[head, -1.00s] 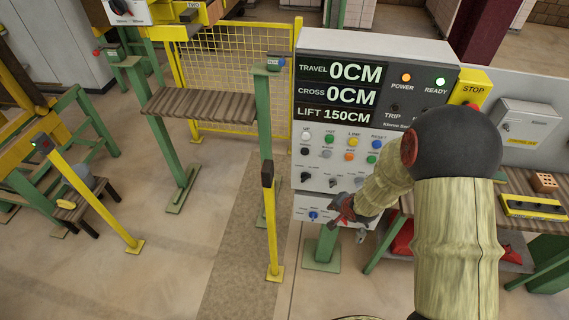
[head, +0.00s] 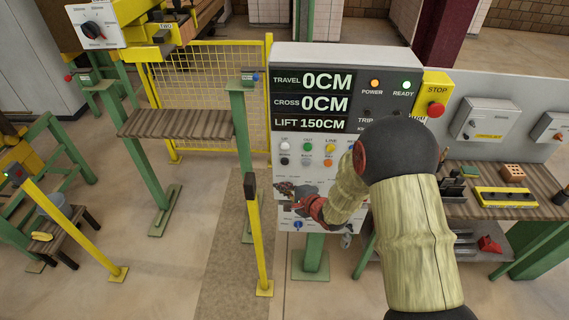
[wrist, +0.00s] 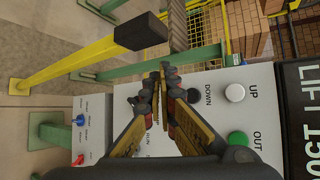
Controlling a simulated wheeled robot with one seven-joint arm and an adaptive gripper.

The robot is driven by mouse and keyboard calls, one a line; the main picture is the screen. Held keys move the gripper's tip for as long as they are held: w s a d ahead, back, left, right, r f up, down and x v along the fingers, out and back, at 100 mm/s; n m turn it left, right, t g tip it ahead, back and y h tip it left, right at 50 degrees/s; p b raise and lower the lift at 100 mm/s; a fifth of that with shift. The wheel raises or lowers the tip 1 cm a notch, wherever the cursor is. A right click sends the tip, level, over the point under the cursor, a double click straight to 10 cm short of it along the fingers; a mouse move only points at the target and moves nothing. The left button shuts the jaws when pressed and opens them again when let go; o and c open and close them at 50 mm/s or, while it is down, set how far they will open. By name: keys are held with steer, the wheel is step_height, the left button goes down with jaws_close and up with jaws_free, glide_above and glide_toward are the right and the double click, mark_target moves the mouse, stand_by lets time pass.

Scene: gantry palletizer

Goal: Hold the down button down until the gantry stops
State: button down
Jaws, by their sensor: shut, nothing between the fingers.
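The control panel (head: 279,110) stands ahead, its display (head: 325,103) reading travel 0CM, cross 0CM and lift 150CM. The black down button (head: 285,161) sits below the white up button (head: 285,146). My gripper (head: 285,188) is in front of the lower left of the panel, lower in the picture than the down button. In the wrist view my gripper (wrist: 161,72) is shut and empty, its fingertips close to the black down button (wrist: 193,95), beside the white up button (wrist: 235,92). I cannot see contact with the button.
A red stop button (head: 436,109) on a yellow box is at the panel's right. A yellow post (head: 259,245) with a black top stands left of my gripper. A workbench (head: 490,203) is at the right. Open floor lies to the front left.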

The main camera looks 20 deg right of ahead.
mark_target(285, 162)
steer(key=w+d, duration=0.2)
steer(key=w, duration=0.6)
steer(key=shift+w+d, duration=0.2)
steer(key=shift+d, duration=0.15)
steer(key=shift+w, duration=0.2)
stand_by(1.2)
steer(key=shift+w+d, duration=0.1)
steer(key=shift+w, duration=0.1)
steer(key=shift+w+d+p, duration=0.15)
steer(key=shift+w+p, duration=0.25)
stand_by(2.2)
steer(key=shift+s, duration=0.1)
stand_by(2.1)
steer(key=shift+s+a, duration=0.25)
steer(key=shift+s, duration=0.5)
